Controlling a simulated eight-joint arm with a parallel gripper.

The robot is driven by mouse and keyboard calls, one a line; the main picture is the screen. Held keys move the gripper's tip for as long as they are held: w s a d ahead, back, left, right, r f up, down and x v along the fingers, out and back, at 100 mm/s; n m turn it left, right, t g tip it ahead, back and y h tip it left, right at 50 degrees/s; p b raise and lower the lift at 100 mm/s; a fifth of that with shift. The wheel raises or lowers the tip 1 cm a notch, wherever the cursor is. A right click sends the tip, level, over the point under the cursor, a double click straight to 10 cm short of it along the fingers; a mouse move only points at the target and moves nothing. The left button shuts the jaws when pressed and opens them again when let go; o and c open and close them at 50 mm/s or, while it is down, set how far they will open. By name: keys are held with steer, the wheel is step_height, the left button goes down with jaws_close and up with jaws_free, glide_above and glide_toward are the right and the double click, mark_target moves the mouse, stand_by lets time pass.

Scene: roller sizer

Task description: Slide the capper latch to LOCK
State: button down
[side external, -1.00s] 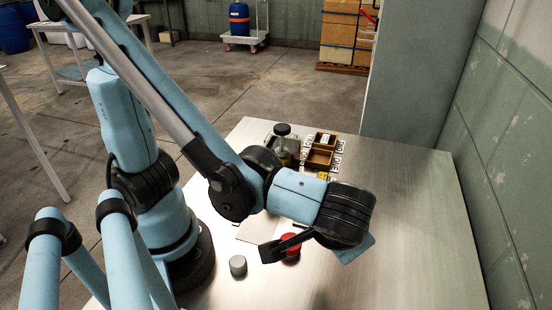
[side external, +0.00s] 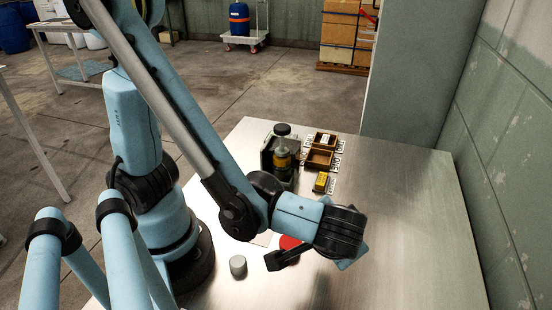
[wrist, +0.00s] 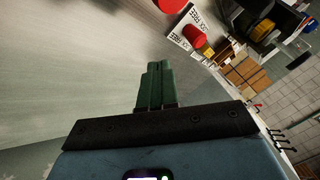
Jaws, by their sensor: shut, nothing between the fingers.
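In the wrist view, a white card with LOCK and FREE lettering (wrist: 183,42) lies near the top, and a short red cylinder (wrist: 194,36) stands at it. I cannot tell for sure whether this is the latch knob, or which word it is nearer. Another red piece (wrist: 170,4) is cut off by the top edge. My gripper's green fingers (wrist: 154,84) are together and empty, below and left of the card in the picture and apart from the red cylinder.
A dark machine with a round-topped post (side external: 283,130) and yellow part stands at the table's back. Wooden trays (side external: 319,159) with labels and a yellow block (side external: 320,182) are beside it. A grey cylinder (side external: 238,265) stands at front left. The table's right side is clear.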

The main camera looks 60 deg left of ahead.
steer(key=x, duration=0.5)
steer(key=shift+w+a+f, duration=0.1)
steer(key=shift+w+f, duration=0.05)
steer(key=shift+a, duration=2)
steer(key=shift+r, duration=0.2)
steer(key=shift+w+a, duration=1.25)
steer(key=shift+a, duration=0.05)
steer(key=shift+d, duration=0.1)
steer(key=d, duration=0.4)
steer(key=shift+f, duration=0.2)
steer(key=v, duration=1)
